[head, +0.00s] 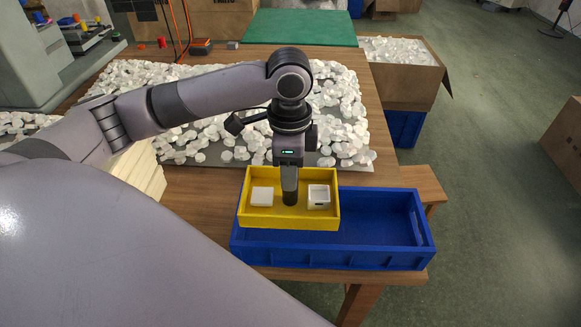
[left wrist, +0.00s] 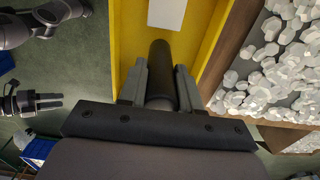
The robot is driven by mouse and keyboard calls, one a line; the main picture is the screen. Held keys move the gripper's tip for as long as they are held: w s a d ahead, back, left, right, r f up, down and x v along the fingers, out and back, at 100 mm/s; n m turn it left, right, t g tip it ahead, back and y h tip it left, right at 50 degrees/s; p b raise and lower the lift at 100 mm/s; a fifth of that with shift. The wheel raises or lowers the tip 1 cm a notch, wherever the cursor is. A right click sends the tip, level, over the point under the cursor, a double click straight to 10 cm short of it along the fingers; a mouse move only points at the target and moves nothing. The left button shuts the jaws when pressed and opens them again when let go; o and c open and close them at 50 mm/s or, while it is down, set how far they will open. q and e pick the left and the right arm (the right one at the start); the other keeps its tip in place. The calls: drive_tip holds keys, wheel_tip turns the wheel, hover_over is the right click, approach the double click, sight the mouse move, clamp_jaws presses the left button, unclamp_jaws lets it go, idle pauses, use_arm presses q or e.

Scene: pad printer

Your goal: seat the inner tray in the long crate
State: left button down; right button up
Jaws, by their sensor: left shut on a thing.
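The yellow inner tray (head: 290,224) hangs over the left end of the long blue crate (head: 340,256). Its back edge shows beyond the crate's back rim; its exact height above the crate is hard to tell. My left gripper (head: 290,185) is shut on the tray's dark upright post, which shows between its fingers in the left wrist view (left wrist: 160,85). A flat white block (head: 262,196) lies left of the post in the tray, and a white hollow cube (head: 318,196) sits right of it. My right gripper (left wrist: 48,101) shows small in the left wrist view, its fingers apart and empty.
The crate's right part is empty and stands at the table's front right corner. Many white pieces lie on a grey mat (head: 347,165) behind. White stacked slabs (head: 138,170) are at left. A cardboard box (head: 402,95) of white pieces stands beyond the table's right side.

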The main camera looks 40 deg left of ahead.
sight(290, 200)
use_arm(q)
drive_tip(key=shift+f+b, duration=0.7)
drive_tip(key=shift+f, duration=2.25)
drive_tip(key=shift+r, duration=0.1)
drive_tip(key=shift+p, duration=0.65)
drive_tip(key=shift+f+b, duration=0.3)
drive_tip(key=shift+f, duration=2.7)
drive_tip(key=shift+r, duration=0.1)
drive_tip(key=shift+r+p, duration=0.35)
drive_tip(key=shift+r, duration=2.25)
